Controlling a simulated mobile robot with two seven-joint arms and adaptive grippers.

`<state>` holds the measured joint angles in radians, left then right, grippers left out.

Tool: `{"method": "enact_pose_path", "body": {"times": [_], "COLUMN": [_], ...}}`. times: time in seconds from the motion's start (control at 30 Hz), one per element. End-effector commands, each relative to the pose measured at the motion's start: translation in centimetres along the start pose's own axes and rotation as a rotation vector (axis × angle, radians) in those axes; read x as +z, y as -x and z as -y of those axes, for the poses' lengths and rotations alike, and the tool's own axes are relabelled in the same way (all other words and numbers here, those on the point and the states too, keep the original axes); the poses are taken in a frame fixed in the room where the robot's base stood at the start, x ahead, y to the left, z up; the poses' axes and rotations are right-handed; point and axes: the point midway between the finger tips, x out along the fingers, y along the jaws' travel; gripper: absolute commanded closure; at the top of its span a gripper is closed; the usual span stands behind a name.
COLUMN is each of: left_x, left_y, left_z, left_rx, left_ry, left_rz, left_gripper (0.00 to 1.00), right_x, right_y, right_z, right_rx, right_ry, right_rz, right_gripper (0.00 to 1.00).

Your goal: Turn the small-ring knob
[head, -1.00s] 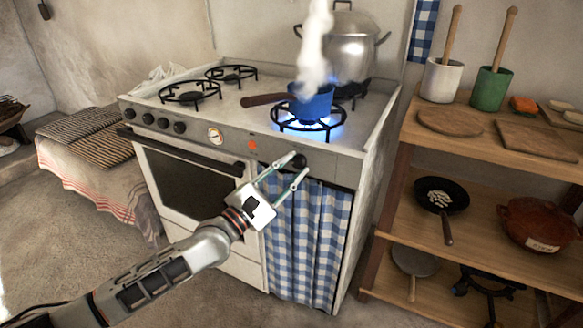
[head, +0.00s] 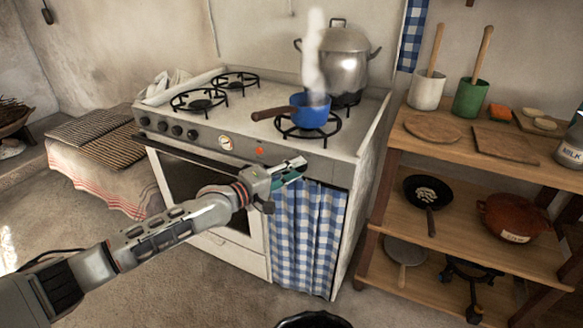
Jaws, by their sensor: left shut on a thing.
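My left gripper (head: 297,167) is at the right end of the stove's front panel, rolled over from its earlier pose. It is shut on the small-ring knob there, which its fingers hide almost fully. Above it, a blue saucepan (head: 311,112) with a brown handle sits on the front right burner (head: 290,129). No flame shows under the pan now. White steam still rises from it.
Several dark knobs (head: 177,131) and a round dial (head: 226,143) line the panel to the left. A large pot (head: 342,58) stands behind the pan. A wooden shelf (head: 395,177) is at right. A checked curtain (head: 306,240) hangs below the gripper.

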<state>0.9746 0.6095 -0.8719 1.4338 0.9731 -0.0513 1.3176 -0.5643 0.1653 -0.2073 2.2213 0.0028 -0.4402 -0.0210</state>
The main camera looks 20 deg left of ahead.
Motion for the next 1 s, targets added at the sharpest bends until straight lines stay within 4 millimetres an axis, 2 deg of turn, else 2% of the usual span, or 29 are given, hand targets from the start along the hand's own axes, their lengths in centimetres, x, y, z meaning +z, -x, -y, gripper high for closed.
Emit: {"method": "enact_pose_path", "body": {"times": [0.03, 0.43, 0.5, 0.73, 1.0], "left_x": [-0.3, -0.1, -0.1, 0.1, 0.1], "left_y": [0.1, 0.0, 0.0, 0.0, 0.0], "left_z": [-1.3, -1.4, -1.3, -0.9, -0.5], "left_rx": [-0.01, -0.145, -0.164, -0.21, -0.233], "left_ry": [-0.049, -0.364, -0.407, -0.51, -0.559], "left_rz": [-0.003, -0.003, -0.003, -0.001, 0.0], "left_gripper": [0.95, 0.95, 0.95, 0.95, 0.95], "right_x": [-0.3, 0.2, -0.4, -1.5, -1.7], "right_y": [0.3, 1.4, 1.6, 2.1, 2.3], "right_z": [-0.2, -1.1, -1.1, -0.9, -0.8], "right_rx": [0.006, 0.028, 0.027, 0.021, 0.017], "right_ry": [-0.001, -0.006, -0.01, -0.024, -0.032], "right_rz": [0.001, 0.034, 0.027, 0.016, 0.016], "right_gripper": [0.57, 0.57, 0.57, 0.57, 0.57]}}
